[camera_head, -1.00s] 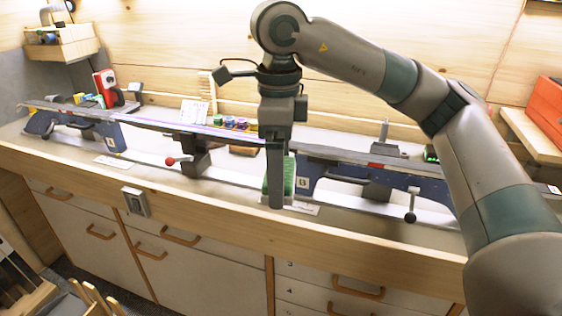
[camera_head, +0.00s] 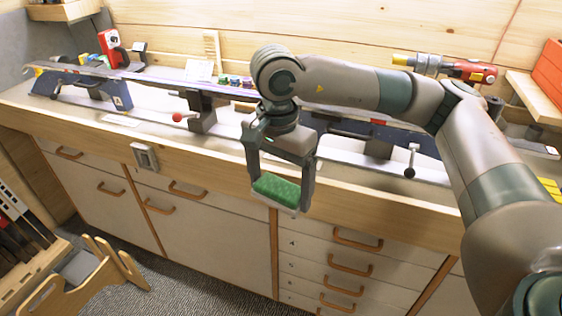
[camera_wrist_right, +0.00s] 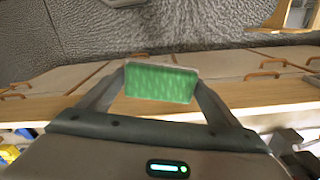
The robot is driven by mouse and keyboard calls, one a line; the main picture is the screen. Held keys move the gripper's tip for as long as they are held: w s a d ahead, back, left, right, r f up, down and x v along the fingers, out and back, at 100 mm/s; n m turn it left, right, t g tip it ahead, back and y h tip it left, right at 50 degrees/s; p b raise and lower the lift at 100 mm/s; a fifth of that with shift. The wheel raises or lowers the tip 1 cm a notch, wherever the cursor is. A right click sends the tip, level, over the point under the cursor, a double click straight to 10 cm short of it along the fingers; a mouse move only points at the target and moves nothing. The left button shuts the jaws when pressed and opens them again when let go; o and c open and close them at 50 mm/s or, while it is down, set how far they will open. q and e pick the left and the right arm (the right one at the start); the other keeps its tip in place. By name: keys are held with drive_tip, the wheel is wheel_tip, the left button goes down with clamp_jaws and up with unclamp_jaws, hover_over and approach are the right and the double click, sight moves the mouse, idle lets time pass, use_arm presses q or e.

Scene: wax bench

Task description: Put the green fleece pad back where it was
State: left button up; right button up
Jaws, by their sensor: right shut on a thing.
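The green fleece pad (camera_head: 277,189) is a small green block with a pale backing. My right gripper (camera_head: 279,195) is shut on it, one finger on each side. It holds the pad in front of the bench's front edge, over the drawer fronts. In the right wrist view the pad (camera_wrist_right: 161,83) sits between the two fingers (camera_wrist_right: 160,85), green face towards the camera, with carpet and bench front beyond. My left gripper is not in view.
The wooden bench (camera_head: 225,168) carries a ski on blue vise stands (camera_head: 122,95) and a clamp with a red knob (camera_head: 177,117). Several small coloured blocks (camera_head: 234,81) stand behind the ski. A wooden rack (camera_head: 100,270) stands on the floor at lower left.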

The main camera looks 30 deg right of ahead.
drive_tip(key=s+a+f+n, duration=0.1)
drive_tip(key=s+f+n, duration=0.2)
drive_tip(key=f+n, duration=0.7)
drive_tip(key=shift+s+a+f+n, duration=0.15)
drive_tip(key=shift+s+a+n, duration=0.2)
drive_tip(key=shift+n, duration=0.75)
drive_tip(key=shift+d, duration=0.1)
